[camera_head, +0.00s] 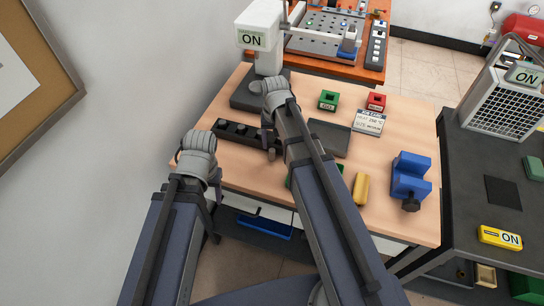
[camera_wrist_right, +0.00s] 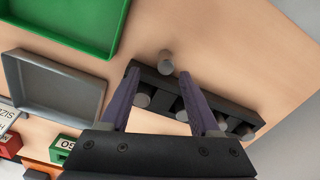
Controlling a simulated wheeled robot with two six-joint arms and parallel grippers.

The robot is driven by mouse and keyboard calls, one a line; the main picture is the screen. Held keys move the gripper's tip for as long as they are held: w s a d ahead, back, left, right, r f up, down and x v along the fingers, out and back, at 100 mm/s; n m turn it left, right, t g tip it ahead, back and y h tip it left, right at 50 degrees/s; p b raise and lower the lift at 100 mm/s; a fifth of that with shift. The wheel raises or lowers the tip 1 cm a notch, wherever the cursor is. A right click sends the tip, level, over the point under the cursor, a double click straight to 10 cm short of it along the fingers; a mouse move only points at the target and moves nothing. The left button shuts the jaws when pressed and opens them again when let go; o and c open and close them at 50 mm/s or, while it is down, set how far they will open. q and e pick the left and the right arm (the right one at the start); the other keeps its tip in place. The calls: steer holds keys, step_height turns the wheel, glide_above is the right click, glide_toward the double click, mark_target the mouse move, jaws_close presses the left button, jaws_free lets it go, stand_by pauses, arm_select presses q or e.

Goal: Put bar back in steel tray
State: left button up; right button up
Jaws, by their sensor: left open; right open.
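The grey steel tray (camera_head: 330,137) lies on the wooden table, partly behind my right arm. It looks empty in the right wrist view (camera_wrist_right: 62,88). A black rack (camera_head: 228,131) holds several grey bars in a row; it also shows in the right wrist view (camera_wrist_right: 155,76). One bar (camera_wrist_right: 166,62) stands out at the rack's edge, ahead of my fingers; I cannot tell whether it is seated there. My right gripper (camera_wrist_right: 160,92) is open above the rack with nothing held. My left gripper (camera_head: 213,205) is open near the table's left front edge, its fingers partly hidden.
A green tray (camera_wrist_right: 65,20) lies beside the steel tray, mostly hidden by my right arm in the head view. A white heater (camera_head: 262,40) marked ON stands behind the rack. Green (camera_head: 328,100) and red (camera_head: 376,102) blocks, a yellow block (camera_head: 361,189) and blue vise (camera_head: 410,177) sit rightward.

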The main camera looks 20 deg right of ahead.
mark_target(272, 150)
steer(key=shift+s+a+f+b, duration=0.1)
steer(key=shift+a+f+b, duration=0.15)
steer(key=shift+f+b, duration=1.1)
steer(key=shift+s+a+f+b, duration=0.1)
steer(key=shift+a+f+b, duration=0.1)
steer(key=shift+f+b, duration=1.1)
steer(key=shift+r, duration=0.1)
jaws_close()
